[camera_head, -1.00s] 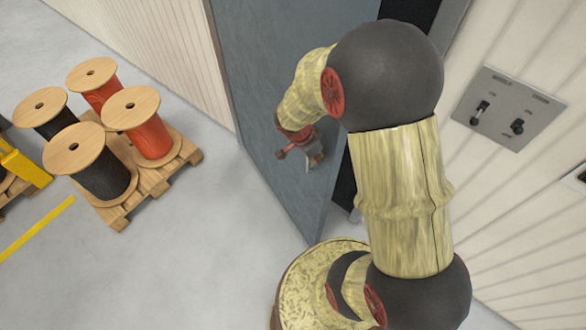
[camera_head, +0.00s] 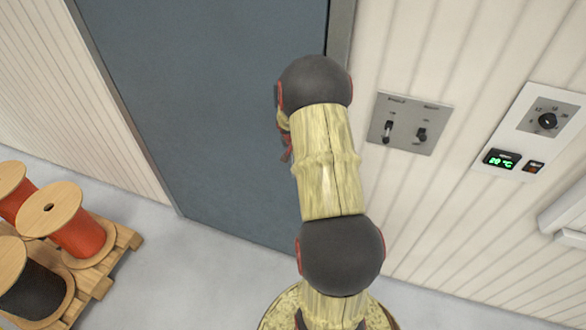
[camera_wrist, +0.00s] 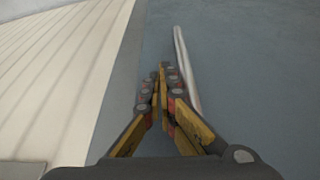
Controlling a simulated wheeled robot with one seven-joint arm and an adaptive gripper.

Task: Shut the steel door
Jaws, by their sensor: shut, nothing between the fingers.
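The blue-grey steel door (camera_head: 210,100) fills its opening in the head view and looks flush or nearly flush with the grey frame (camera_head: 341,35). Its latch side is partly hidden behind my arm, so I cannot tell whether it is fully shut. In the wrist view the door (camera_wrist: 255,70) lies ahead and to the right, with a long silver handle bar (camera_wrist: 186,70) on it. My gripper (camera_wrist: 163,68) is shut and empty, its tips just left of the bar, near the frame. Contact with the door cannot be told. In the head view my gripper is mostly hidden behind my arm.
A switch panel (camera_head: 409,122) and a thermostat panel (camera_head: 530,132) are on the ribbed white wall to the right. Cable reels (camera_head: 68,222) stand on a wooden pallet (camera_head: 103,277) at lower left. The floor between the pallet and my arm is clear.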

